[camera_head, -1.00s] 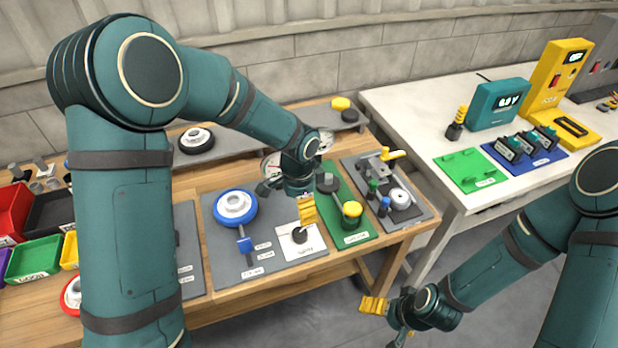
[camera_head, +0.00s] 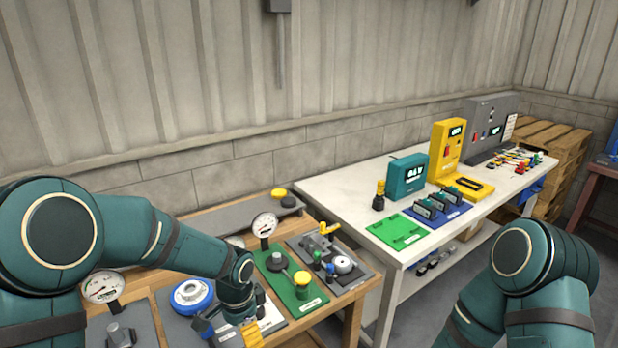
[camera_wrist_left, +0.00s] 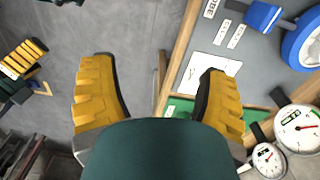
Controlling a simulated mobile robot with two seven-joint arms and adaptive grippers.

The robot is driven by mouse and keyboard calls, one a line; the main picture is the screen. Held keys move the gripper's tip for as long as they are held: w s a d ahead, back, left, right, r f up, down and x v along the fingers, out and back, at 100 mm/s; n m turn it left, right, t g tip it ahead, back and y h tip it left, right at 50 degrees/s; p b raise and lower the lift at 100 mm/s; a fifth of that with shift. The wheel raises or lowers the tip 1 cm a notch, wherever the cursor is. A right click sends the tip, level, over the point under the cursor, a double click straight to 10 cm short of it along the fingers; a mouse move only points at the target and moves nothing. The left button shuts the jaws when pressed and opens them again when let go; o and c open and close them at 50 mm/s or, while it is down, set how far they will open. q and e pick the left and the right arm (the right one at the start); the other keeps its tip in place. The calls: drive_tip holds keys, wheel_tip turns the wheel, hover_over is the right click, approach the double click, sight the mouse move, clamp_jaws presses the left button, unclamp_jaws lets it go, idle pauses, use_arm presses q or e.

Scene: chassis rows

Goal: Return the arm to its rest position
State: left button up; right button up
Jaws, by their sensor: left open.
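My left gripper (camera_head: 240,335) is low in the head view, over the front part of the wooden bench, beside a white card (camera_head: 271,318). Its yellow fingers stand apart with nothing between them in the left wrist view (camera_wrist_left: 160,75). The teal left arm (camera_head: 150,240) reaches in from the left. My right arm (camera_head: 520,275) is folded at the lower right of the head view, its gripper out of that frame. The right gripper (camera_wrist_left: 42,30) shows at the left edge of the left wrist view, fingers apart, over the floor.
The wooden bench (camera_head: 352,312) carries a blue-rimmed wheel (camera_head: 192,296), a green board (camera_head: 300,298), a grey board with fittings (camera_head: 340,262) and a dial gauge (camera_head: 264,225). A white table (camera_head: 345,190) stands behind right. Grey floor (camera_wrist_left: 140,25) lies open beside the bench.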

use_arm(q)
drive_tip(key=s+d+f+n+t+h, duration=0.1)
drive_tip(key=s+d+f+n+h, duration=0.1)
drive_tip(key=s+f+n, duration=0.4)
drive_tip(key=s+d+f+n+h, duration=0.1)
drive_tip(key=s+d+f+n, duration=0.1)
drive_tip(key=s+f+n, duration=0.4)
drive_tip(key=s+f, duration=0.3)
drive_tip(key=f, duration=0.1)
drive_tip(key=shift+f+t+h, duration=0.35)
drive_tip(key=shift+t+h, duration=0.05)
use_arm(e)
drive_tip(key=shift+w, duration=0.2)
use_arm(q)
drive_tip(key=shift+d, duration=0.1)
idle(1.5)
